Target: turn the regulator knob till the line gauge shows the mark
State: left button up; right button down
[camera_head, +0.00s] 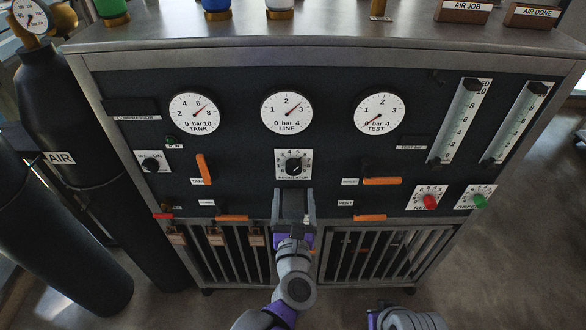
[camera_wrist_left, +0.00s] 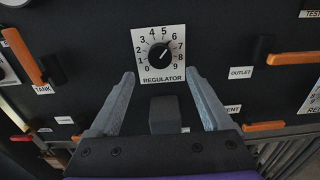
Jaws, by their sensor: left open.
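The regulator knob (camera_head: 293,166) is a black dial on a white numbered plate in the middle of the panel. In the left wrist view the knob (camera_wrist_left: 159,56) has a white pointer line towards the upper right, near 6. The line gauge (camera_head: 287,112) is above it; its red needle points up and right, close to 3. I cannot make out a separate mark on its face. My left gripper (camera_head: 293,192) is open and empty just below the regulator plate, its fingers (camera_wrist_left: 160,75) spread to either side below the knob, apart from it. My right gripper is out of view.
The tank gauge (camera_head: 195,113) and test gauge (camera_head: 379,113) flank the line gauge. Orange valve handles (camera_head: 204,169) (camera_head: 382,181) sit left and right of the regulator. Red (camera_head: 430,202) and green (camera_head: 479,201) knobs are at right. Dark cylinders (camera_head: 60,120) stand left.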

aim_at(294, 171)
pick_arm(q)
jog(key=shift+w, duration=4.4)
grip_shut()
